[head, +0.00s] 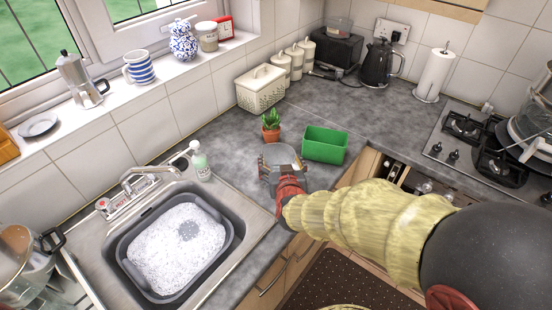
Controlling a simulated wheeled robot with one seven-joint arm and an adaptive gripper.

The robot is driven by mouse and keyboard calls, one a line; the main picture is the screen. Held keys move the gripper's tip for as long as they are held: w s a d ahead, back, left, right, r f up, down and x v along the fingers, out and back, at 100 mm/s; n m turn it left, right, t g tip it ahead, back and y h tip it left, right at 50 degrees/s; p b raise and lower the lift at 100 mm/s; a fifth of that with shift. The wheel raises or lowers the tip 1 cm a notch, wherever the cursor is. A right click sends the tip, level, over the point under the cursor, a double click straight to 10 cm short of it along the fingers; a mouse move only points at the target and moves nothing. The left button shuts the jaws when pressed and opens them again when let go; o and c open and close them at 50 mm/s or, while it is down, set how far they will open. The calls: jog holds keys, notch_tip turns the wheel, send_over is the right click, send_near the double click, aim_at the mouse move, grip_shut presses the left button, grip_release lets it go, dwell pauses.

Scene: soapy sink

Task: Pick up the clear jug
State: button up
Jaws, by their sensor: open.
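A potted plant (270,126) stands close behind the vessel. A green box (325,145) is close on its right. The sink holds a grey basin (128,270) of suds, with a soap bottle (200,161) behind. The worktop towards the kettle (377,66) is clear.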

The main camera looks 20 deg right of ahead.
aim_at(276, 152)
jog(key=shift+o, duration=1.2)
jog(key=shift+b+x, duration=0.3)
jog(key=shift+x, duration=0.55)
jog(key=o, duration=0.4)
jog(key=b+x, duration=0.1)
jog(key=x, duration=0.1)
jog(key=f+b+x, duration=0.1)
jog(key=x, duration=0.2)
jog(key=shift+s+a+f, duration=0.1)
jog(key=shift+s, duration=0.1)
jog(key=shift+c, duration=0.2)
jog(key=shift+w+f, duration=0.15)
jog(key=shift+w, duration=0.3)
jog(key=c, duration=0.3)
jog(key=c, duration=1.3)
